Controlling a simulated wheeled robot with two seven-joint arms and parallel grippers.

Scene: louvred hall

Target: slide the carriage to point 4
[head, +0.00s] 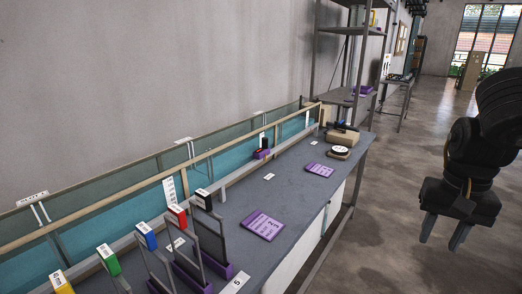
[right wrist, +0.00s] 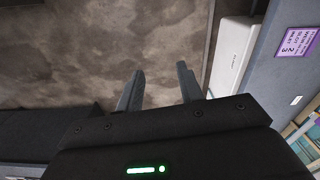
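A small purple block with a dark and red top (head: 262,153) sits at the long pale rail (head: 240,176) along the back of the grey workbench (head: 290,205). It may be the carriage, but it is too small to be sure. A white label with a 5 (head: 236,282) lies at the near end of the bench; I cannot read a 4 on any label. My right gripper (head: 443,233) hangs over the floor to the right of the bench, well apart from the block. In the right wrist view its two fingers (right wrist: 160,90) are spread with nothing between them. My left gripper is not in view.
Dark upright frames in purple bases (head: 215,263) and coloured boxes (head: 147,236) crowd the bench's near end. Purple cards (head: 262,225) lie on top. A round white-topped item (head: 339,150) stands at the far end. The floor (head: 400,185) right of the bench is clear.

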